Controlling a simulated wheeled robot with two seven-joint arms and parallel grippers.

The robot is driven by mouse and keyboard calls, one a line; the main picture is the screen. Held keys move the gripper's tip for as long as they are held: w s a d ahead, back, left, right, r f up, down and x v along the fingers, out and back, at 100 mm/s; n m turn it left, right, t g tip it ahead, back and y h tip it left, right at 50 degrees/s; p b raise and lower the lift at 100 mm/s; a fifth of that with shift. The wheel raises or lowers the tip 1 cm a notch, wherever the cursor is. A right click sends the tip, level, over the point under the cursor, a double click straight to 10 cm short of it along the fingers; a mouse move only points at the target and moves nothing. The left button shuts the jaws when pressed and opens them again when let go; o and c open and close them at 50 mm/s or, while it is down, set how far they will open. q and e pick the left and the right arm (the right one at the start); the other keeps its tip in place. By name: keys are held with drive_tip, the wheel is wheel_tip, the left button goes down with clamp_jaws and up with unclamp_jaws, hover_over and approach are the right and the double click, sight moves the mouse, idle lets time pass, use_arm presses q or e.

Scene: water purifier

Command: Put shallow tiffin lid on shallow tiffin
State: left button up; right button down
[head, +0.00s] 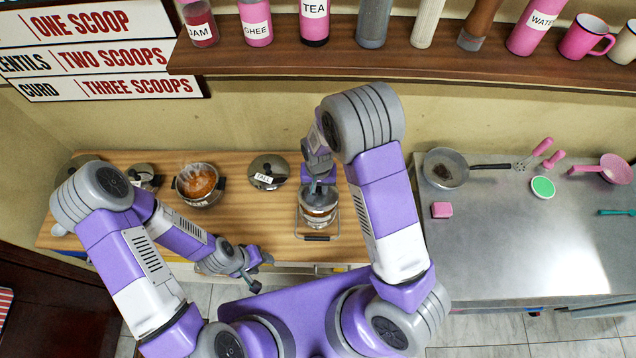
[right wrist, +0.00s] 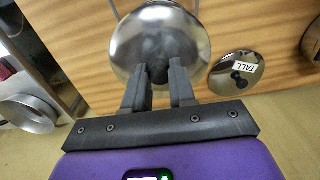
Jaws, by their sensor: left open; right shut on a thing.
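My right gripper (head: 320,184) is shut on the dark knob of a round shiny metal lid, taken to be the shallow tiffin lid (right wrist: 160,32). No label shows on it. In the head view the lid sits at or just above a metal tiffin (head: 319,221) in a wire carrier on the wooden counter. I cannot tell whether lid and tiffin touch; in the right wrist view the lid hides what is beneath. My left gripper (head: 256,275) is open and empty by the counter's front edge.
A lid labelled TALL (head: 268,171) lies left of the carrier; it also shows in the right wrist view (right wrist: 237,73). A pot of orange food (head: 199,186) and another labelled lid (head: 144,177) stand further left. A shelf (head: 420,66) overhangs the back. A steel counter (head: 490,240) is right.

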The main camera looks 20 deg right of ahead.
sight(318, 188)
drive_tip(key=shift+w+f+b, duration=0.1)
drive_tip(key=shift+f+b, duration=0.95)
drive_tip(key=shift+f, duration=0.7)
drive_tip(key=shift+f+b, duration=0.6)
drive_tip(key=shift+f, duration=0.05)
drive_tip(key=c, duration=1.2)
unclamp_jaws()
wheel_tip(318, 188, up, 8)
drive_tip(key=p, duration=0.6)
drive_tip(key=shift+r, duration=0.25)
drive_tip(key=shift+r+p, duration=0.65)
drive_tip(key=shift+r, duration=0.65)
